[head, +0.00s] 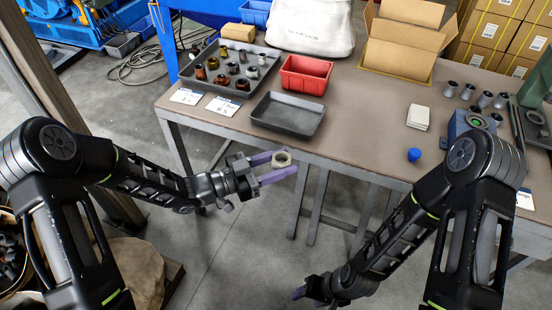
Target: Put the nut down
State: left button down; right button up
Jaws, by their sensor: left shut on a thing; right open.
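My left gripper (278,167) is shut on a pale, ring-shaped nut (282,160). It holds the nut in front of the table's near edge, below the empty dark grey tray (271,129) in the picture. My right gripper (299,292) is low at the bottom of the view, over the floor and apart from the table; only part of its fingers shows and it holds nothing visible. A larger grey tray (264,83) at the back left of the table (350,134) holds several brown, dark and metallic fittings.
A red bin (304,76) stands behind the empty tray. White label cards (222,106) lie at the table's left edge. A blue cap (414,154), white pads (418,117) and several metal cylinders (468,92) are on the right. The table's middle is clear.

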pick_arm(q)
jog(key=shift+r, duration=0.1)
notch_tip(320, 180, up, 7)
jog(key=n+t+y, duration=0.8)
jog(key=t+y, duration=0.1)
send_over(288, 154)
jog(key=shift+d+n+y, duration=0.15)
jog(key=shift+n+y, duration=0.35)
jog(key=shift+y, duration=0.4)
jog(key=shift+w+r+n+t+y, duration=0.1)
jog(key=shift+r+n+t+y, duration=0.2)
jog(key=shift+r+n+y, duration=0.35)
jog(key=shift+w+r+n+y, duration=0.15)
jog(key=shift+r+n+y, duration=0.4)
jog(key=shift+y, duration=0.45)
jog(key=shift+w+r+n+y, duration=0.1)
jog(key=shift+r+n+y, duration=0.2)
jog(key=shift+n+y, duration=0.5)
jog(key=shift+m, duration=0.3)
